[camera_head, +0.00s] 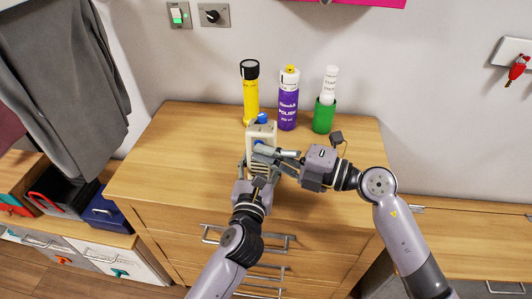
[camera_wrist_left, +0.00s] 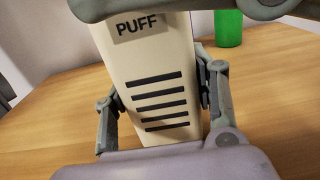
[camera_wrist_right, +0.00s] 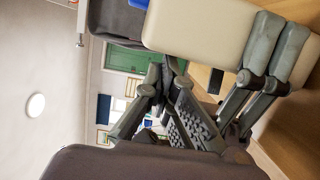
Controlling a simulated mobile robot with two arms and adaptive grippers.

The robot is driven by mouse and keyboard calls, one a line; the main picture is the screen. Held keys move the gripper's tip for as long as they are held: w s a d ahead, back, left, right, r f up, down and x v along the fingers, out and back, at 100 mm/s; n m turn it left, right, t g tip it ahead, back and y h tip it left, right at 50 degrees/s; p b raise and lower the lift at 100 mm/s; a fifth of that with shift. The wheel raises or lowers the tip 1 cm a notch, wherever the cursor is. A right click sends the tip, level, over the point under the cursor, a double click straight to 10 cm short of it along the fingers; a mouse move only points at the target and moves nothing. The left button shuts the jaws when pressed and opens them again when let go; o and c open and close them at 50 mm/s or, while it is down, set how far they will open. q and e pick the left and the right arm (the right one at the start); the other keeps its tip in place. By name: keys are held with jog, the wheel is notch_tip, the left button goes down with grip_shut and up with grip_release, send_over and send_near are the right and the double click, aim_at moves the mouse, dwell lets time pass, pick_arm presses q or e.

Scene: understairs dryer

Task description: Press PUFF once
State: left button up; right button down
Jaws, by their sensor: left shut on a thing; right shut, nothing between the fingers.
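The cream PUFF device (camera_head: 261,132) stands over the dresser top, with blue parts near its top. In the left wrist view its PUFF label (camera_wrist_left: 138,25) and dark slots face me. My left gripper (camera_wrist_left: 162,100) is shut on the device, one finger at each side. My right gripper (camera_head: 264,151) is shut and empty, reaching in from the right with its fingertips at the upper front of the device, close to a blue part. Whether the tips touch it is unclear. The right wrist view shows the device's cream side (camera_wrist_right: 200,35) close by.
Behind the device stand a yellow torch (camera_head: 250,95), a purple polish can (camera_head: 288,105) and a green cup (camera_head: 323,116) with a white bottle in it. The wooden dresser top (camera_head: 170,165) is clear at left and right. A wall lies behind.

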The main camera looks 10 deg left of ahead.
pick_arm(q)
jog(key=shift+r, duration=0.15)
pick_arm(e)
jog(key=shift+w+d, duration=0.1)
jog(key=shift+d, duration=0.1)
jog(key=v, duration=0.9)
jog(key=shift+s+d, duration=0.25)
jog(key=shift+d, duration=0.05)
pick_arm(q)
jog(key=o, duration=1.6)
jog(key=shift+c, duration=0.2)
